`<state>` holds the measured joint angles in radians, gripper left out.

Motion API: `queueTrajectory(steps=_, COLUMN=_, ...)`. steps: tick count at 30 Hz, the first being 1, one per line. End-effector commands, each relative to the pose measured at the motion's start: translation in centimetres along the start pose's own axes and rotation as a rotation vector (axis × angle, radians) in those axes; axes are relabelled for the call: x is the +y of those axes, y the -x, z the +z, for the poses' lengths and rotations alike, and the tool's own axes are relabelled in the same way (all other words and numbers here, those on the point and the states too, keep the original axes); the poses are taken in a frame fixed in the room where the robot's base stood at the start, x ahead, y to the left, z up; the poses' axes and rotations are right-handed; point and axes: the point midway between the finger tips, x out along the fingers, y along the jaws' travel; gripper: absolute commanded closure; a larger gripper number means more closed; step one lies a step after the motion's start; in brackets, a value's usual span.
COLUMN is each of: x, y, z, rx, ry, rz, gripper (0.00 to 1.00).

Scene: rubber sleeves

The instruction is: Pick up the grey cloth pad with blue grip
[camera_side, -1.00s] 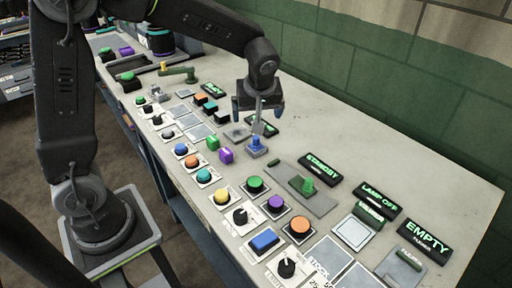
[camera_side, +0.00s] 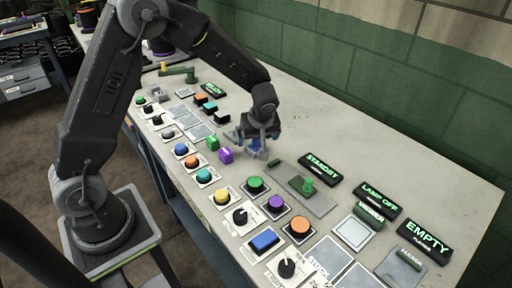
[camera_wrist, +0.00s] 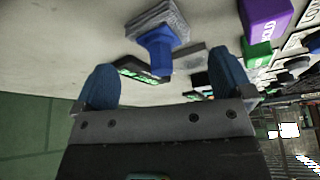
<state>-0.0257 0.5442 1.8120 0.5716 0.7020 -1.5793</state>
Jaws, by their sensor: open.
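The grey cloth pad (camera_wrist: 168,16) with its blue grip (camera_wrist: 157,48) shows in the wrist view, upper middle. The grip points toward my gripper (camera_wrist: 164,78) and lies in line with the gap between its blue fingertips, apart from both. My gripper is open and empty. In the side view, my gripper (camera_side: 254,140) is low over the bench, right at the blue grip (camera_side: 253,148). There the pad is mostly hidden by the gripper, and whether the fingers straddle the grip cannot be told.
A purple block (camera_side: 226,156) and a green block (camera_side: 212,143) stand just left of the gripper. A grey plate with a green handle (camera_side: 307,187) lies to the right, near lit label signs (camera_side: 320,167). The bench's back right (camera_side: 370,140) is clear.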

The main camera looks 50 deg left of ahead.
Motion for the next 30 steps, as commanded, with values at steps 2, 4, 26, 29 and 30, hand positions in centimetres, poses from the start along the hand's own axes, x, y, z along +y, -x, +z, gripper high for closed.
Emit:
queueTrajectory(steps=2, x=-0.2, y=-1.5, z=0.0, rx=-0.001, ry=-0.001, rz=-0.004, gripper=0.02)
queueTrajectory(steps=4, x=-0.2, y=-2.4, z=-0.1, rx=-0.001, ry=0.0, rz=-0.004, gripper=0.02)
queueTrajectory(steps=26, x=-0.1, y=-3.6, z=-0.1, rx=0.0, ry=-0.001, rz=0.0, gripper=0.35)
queueTrajectory(steps=29, x=-0.1, y=-3.6, z=-0.1, rx=0.0, ry=-0.001, rz=0.0, gripper=0.45)
queueTrajectory(steps=30, x=-0.1, y=-3.6, z=-0.1, rx=0.0, ry=-0.001, rz=0.0, gripper=0.49)
